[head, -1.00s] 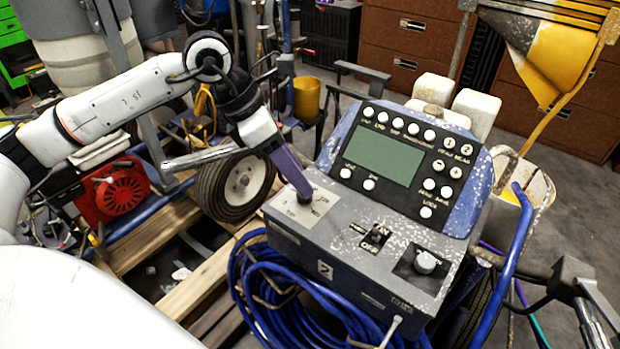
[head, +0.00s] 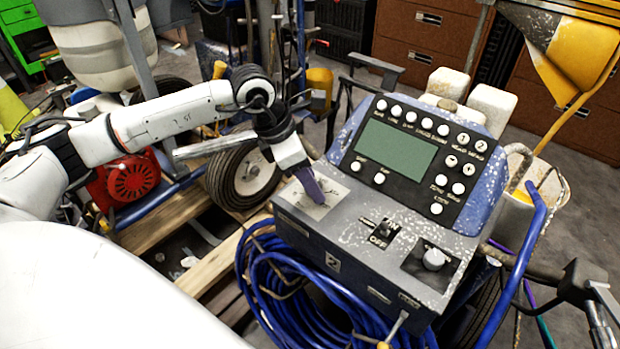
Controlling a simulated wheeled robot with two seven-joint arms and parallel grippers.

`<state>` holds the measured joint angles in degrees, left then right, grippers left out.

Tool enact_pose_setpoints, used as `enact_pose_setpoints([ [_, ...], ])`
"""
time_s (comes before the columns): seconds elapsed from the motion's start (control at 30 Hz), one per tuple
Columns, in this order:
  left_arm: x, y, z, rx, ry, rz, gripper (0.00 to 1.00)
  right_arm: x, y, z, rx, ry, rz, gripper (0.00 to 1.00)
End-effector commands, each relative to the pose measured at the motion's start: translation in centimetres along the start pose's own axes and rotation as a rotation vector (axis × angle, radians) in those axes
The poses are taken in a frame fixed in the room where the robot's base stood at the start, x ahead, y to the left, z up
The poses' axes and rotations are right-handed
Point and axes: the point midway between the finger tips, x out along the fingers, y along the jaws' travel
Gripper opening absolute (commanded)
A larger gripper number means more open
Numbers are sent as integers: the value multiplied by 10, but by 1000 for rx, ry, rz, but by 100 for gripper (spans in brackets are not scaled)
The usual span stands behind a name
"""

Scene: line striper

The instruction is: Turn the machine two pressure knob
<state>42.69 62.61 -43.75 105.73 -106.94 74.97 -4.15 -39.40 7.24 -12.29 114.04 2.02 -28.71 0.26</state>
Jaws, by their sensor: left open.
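Machine two is a grey speckled control box (head: 345,235) with a "2" on its front and a tilted blue display panel (head: 395,150) behind. A pale label plate (head: 300,207) lies on the left of its top. My left gripper (head: 320,196) comes down from the upper left onto this plate, purple fingers at its middle. It is open by a gap too small to make out, and the fingers hide whatever knob is under them. An ON/OFF switch (head: 384,232) sits mid-top. A white round knob (head: 435,258) sits on a dark plate at the right.
Coiled blue hose (head: 285,290) hangs below the box front. A blue bent handle tube (head: 520,255) rises at the right. A wheel (head: 245,175) and a red engine (head: 127,180) stand left, near wooden pallet boards (head: 220,265).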

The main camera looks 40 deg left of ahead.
Motion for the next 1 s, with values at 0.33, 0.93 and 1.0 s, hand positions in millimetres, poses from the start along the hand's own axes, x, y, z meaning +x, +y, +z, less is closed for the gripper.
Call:
enact_pose_setpoints([
  [0.33,0,0,0,0,0,0,16,0,0,0,0,0,0,28],
  [0.93,1,-2,0,-140,-1,59,4,6,1,6,-3,-4,1,28],
  [1.0,2,-3,0,-191,-3,80,4,8,1,6,-4,0,0,28],
])
